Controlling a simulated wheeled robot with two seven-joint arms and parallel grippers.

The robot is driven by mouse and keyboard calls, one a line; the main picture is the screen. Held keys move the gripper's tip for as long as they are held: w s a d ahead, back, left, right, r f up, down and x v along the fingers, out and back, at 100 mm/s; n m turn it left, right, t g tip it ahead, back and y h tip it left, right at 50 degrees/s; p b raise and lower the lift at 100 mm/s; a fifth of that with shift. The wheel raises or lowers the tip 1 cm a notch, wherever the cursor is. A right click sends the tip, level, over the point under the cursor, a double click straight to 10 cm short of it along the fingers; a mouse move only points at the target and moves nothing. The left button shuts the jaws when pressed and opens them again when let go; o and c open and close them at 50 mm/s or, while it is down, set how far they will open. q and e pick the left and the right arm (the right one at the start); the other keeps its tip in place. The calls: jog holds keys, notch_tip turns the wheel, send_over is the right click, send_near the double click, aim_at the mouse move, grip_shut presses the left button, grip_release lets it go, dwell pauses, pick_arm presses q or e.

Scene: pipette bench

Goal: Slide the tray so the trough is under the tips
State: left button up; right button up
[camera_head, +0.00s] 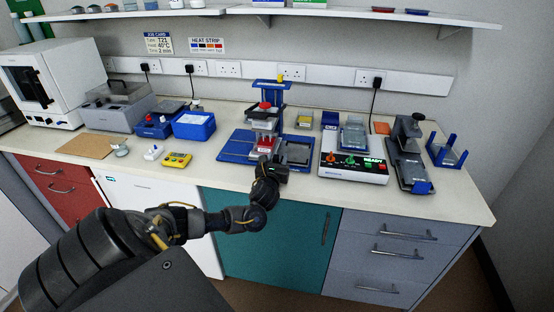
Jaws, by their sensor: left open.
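The blue pipetting stand (271,86) is on the bench near the middle of the head view, with a grey-and-white head (266,113) topped by a red part. The tips under the head are too small to make out. Below the head is a red and white piece (264,142), perhaps the trough; I cannot tell for sure. A dark grey tray-like piece (298,152) is to its right on the blue base (236,147). My left gripper (270,163) is open at the front edge of the base, just before the red piece; whether it touches anything is unclear.
A white control box (352,172) marked READY stands to the right, with a dark grey device (408,160) beyond it. The bench front edge is clear at the far right.

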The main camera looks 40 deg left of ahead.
pick_arm(q)
jog(key=shift+s, duration=0.1)
jog(key=v, duration=1)
jog(key=shift+s+d, duration=0.2)
jog(key=shift+s, duration=0.1)
jog(key=shift+f, duration=0.15)
